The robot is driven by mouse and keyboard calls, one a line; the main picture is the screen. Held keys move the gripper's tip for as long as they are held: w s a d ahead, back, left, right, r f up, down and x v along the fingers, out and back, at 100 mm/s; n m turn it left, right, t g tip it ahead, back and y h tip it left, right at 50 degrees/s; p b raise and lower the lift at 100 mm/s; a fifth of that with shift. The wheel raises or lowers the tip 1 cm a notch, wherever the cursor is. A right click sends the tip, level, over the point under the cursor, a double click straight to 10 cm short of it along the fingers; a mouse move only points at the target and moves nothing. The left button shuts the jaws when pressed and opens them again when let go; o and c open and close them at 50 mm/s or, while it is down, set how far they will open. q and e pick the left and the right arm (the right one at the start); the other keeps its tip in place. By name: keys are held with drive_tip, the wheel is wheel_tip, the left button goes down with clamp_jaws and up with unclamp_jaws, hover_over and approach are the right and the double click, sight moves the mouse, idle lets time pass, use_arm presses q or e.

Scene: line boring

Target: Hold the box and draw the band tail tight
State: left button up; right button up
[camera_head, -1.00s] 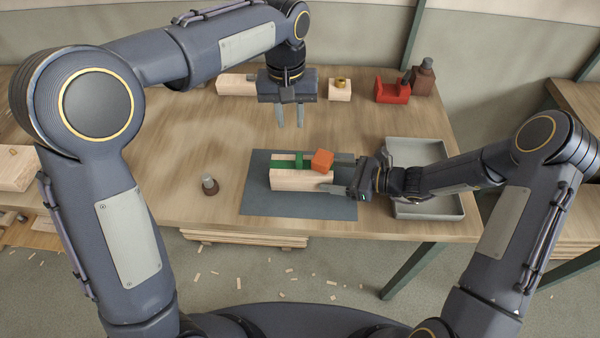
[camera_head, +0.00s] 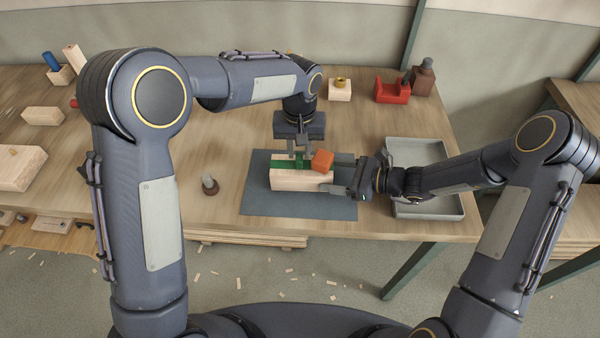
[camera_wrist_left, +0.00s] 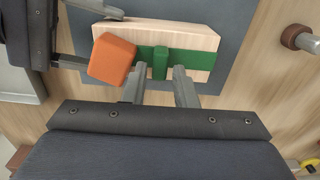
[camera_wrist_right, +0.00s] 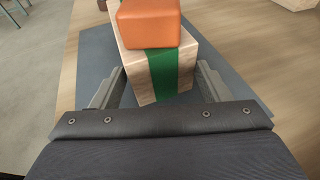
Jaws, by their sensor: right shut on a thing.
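The pale wooden box (camera_head: 300,180) lies on the dark mat, with a green band (camera_wrist_left: 200,59) running along its top. The band also shows down the box's end in the right wrist view (camera_wrist_right: 165,75). A raised green tail (camera_wrist_left: 160,63) stands from the band. An orange block (camera_head: 322,160) sits on top near the box's right end. My right gripper (camera_head: 338,174) is shut on the box's right end, one finger on each long side. My left gripper (camera_wrist_left: 162,85) is low over the box and open, its fingertips either side of the tail with gaps visible.
The dark mat (camera_head: 258,195) has bare room in front of the box. A grey tray (camera_head: 455,200) is at the right behind my right arm. A small dark-based peg (camera_head: 210,186) stands left of the mat. Red (camera_head: 392,90) and brown pieces are at the back.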

use_arm(q)
drive_tip(key=shift+f, duration=0.85)
clamp_jaws()
drive_tip(key=shift+a, duration=0.15)
